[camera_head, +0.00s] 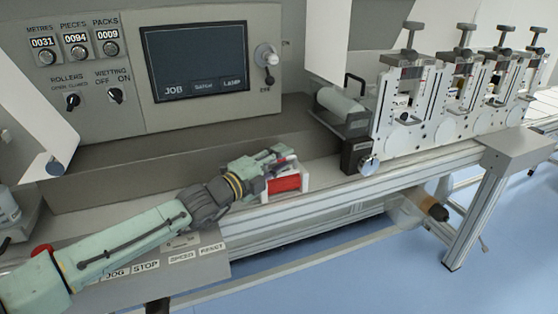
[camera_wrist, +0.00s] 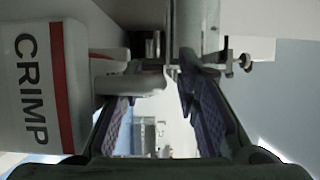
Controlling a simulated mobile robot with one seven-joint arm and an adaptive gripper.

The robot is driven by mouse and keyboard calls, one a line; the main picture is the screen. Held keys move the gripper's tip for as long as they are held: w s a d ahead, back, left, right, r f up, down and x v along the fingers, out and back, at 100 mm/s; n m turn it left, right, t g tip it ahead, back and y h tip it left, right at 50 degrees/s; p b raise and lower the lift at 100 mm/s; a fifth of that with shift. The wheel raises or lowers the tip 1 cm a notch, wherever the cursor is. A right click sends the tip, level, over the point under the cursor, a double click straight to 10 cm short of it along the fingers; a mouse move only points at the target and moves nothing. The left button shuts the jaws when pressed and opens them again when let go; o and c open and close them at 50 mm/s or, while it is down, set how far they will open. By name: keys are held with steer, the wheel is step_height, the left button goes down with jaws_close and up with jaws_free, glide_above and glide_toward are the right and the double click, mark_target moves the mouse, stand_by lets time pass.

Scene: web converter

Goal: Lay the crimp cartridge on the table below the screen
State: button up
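The crimp cartridge (camera_wrist: 42,85) shows in the wrist view as a white block with a red stripe and the word CRIMP, left of the fingers. A pale grip-like part (camera_wrist: 130,83) juts from its side in front of the left finger. In the head view a red and white block (camera_head: 285,184), which looks like the cartridge, is at the table's front edge, right beside my gripper (camera_head: 275,160). My fingers (camera_wrist: 160,105) stand apart, with a gap showing before the right one. The table (camera_head: 130,205) lies below the screen (camera_head: 194,62). Contact under the block is unclear.
A control panel with counters and knobs (camera_head: 72,100) stands behind the table. A black box with a knob (camera_head: 357,157) and several clamp units (camera_head: 405,95) stand to the right. Labelled buttons (camera_head: 146,265) line the front left. The table left of the block is partly clear.

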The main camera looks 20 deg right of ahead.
steer(key=shift+r, duration=0.2)
steer(key=shift+s+a+f, duration=0.15)
steer(key=shift+a+f, duration=0.05)
steer(key=shift+a, duration=0.1)
steer(key=b+v, duration=0.3)
steer(key=v, duration=0.8)
steer(key=shift+s+b, duration=0.15)
steer(key=shift+b, duration=0.25)
steer(key=shift+a+r, duration=0.1)
